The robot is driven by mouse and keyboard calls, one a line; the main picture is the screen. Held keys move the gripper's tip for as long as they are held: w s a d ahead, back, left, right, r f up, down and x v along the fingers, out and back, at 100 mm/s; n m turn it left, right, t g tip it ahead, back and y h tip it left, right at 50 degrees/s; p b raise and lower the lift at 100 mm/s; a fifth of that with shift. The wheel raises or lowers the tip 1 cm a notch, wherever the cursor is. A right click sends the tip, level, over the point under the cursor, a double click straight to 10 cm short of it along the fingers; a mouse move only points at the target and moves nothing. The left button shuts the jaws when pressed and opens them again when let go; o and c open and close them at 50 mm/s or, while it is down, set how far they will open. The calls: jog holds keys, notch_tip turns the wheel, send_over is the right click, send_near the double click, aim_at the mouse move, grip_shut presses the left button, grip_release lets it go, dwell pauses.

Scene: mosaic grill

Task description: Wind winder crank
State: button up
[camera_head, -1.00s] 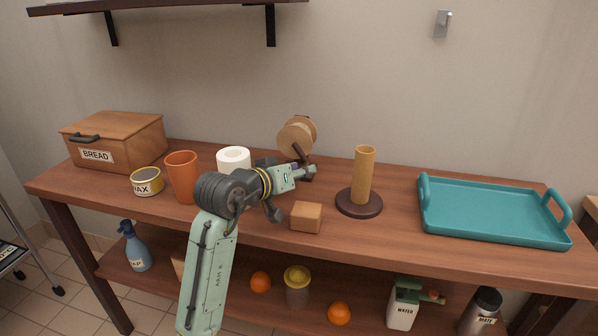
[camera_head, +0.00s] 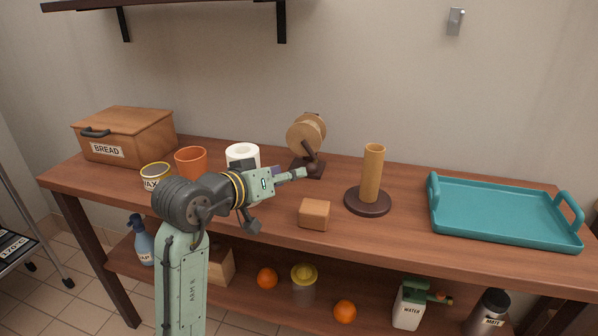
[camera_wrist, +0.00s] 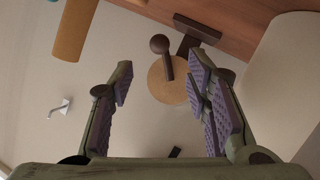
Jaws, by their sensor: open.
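The winder (camera_head: 307,135) stands at the back of the table, with a round tan drum on a dark base. Its dark crank (camera_head: 309,151) faces the front of the table, and its knob hangs low near the base. In the wrist view the crank (camera_wrist: 161,52) shows as a dark arm with a ball knob in front of the tan disc (camera_wrist: 172,82). My gripper (camera_head: 294,174) is in front of the winder, apart from the crank. In the wrist view my gripper (camera_wrist: 160,85) is open and empty, with the crank beyond its fingers.
A white roll (camera_head: 243,153) stands left of my gripper. A wooden block (camera_head: 314,214) lies in front, and an upright tan post (camera_head: 372,174) on a round base stands to the right. A teal tray (camera_head: 500,235) lies farther right. An orange cup (camera_head: 191,160) stands left.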

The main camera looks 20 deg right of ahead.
jog(key=shift+v, duration=1.55)
notch_tip(320, 180, up, 2)
jog(key=n+t+y+p, duration=0.2)
jog(key=n+t+y, duration=0.3)
jog(key=n+y, duration=0.1)
send_over(315, 169)
jog(key=w+a, duration=0.1)
jog(key=shift+a+r, duration=0.15)
jog(key=s+d+f+n+y+p, duration=0.2)
jog(key=s+d+n+y, duration=0.25)
jog(key=s+y, duration=0.55)
jog(key=shift+n, duration=0.45)
jog(key=x, duration=0.5)
jog(key=p+x, duration=0.1)
jog(key=x, duration=0.4)
jog(key=shift+a+f, duration=0.1)
jog(key=shift+f, duration=0.15)
jog(key=shift+c, duration=0.4)
grip_shut()
